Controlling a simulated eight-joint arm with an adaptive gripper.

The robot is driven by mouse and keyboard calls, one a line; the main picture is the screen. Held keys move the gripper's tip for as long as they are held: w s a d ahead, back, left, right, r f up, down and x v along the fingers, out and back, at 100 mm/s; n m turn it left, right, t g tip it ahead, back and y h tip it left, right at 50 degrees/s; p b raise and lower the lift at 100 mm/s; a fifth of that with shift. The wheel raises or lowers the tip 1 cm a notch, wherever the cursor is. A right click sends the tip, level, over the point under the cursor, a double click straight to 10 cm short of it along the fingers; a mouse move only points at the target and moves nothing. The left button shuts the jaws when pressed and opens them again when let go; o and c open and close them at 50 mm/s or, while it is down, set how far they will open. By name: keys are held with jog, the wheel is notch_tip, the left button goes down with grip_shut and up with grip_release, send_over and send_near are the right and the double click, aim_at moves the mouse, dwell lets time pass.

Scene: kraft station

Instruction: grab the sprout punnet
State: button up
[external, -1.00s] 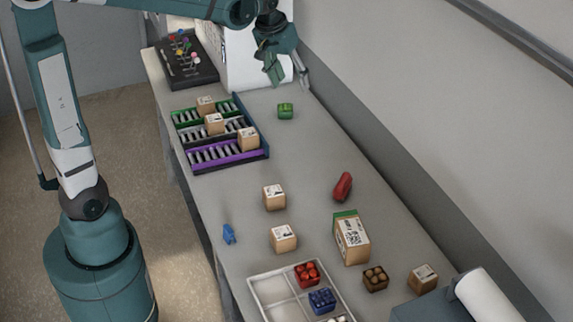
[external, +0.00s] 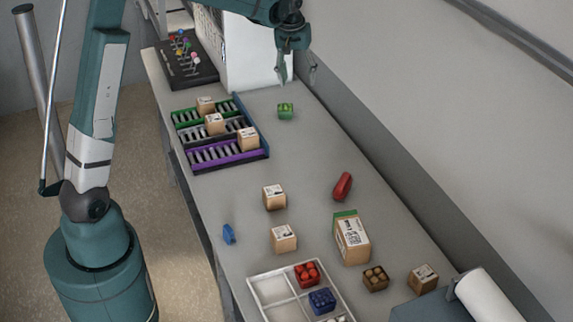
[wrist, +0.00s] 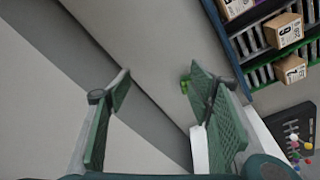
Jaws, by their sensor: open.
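The sprout punnet is most likely the small green box (external: 285,111) standing alone on the table below the white panel in the external view. In the wrist view a bit of the green punnet (wrist: 185,87) shows beside the right finger, which hides most of it. My gripper (external: 298,80) is open and empty, above and just behind the punnet in the external view. In the wrist view the open gripper (wrist: 160,85) has bare table and the wall edge between its fingers. The punnet is outside the grasp.
A rack of roller lanes (external: 216,133) with several small cartons stands left of the punnet. A black tray of coloured pins (external: 188,60) and a white panel (external: 242,50) are at the back. A red object (external: 342,187), cartons and a white divided tray (external: 262,290) lie nearer. The table around the punnet is clear.

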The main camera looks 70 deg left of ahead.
jog(key=w+a+f+n+g, duration=0.1)
jog(key=w+a+f+n, duration=0.1)
jog(key=a+f, duration=0.75)
jog(key=n, duration=0.1)
send_over(285, 106)
jog(key=shift+g+h, duration=0.3)
jog(key=shift+h, duration=0.1)
notch_tip(285, 106, down, 7)
jog(key=shift+r+b, duration=0.1)
jog(key=shift+b, duration=0.2)
jog(key=shift+f, duration=1.3)
jog(key=shift+f, duration=2.6)
jog(key=c, duration=0.9)
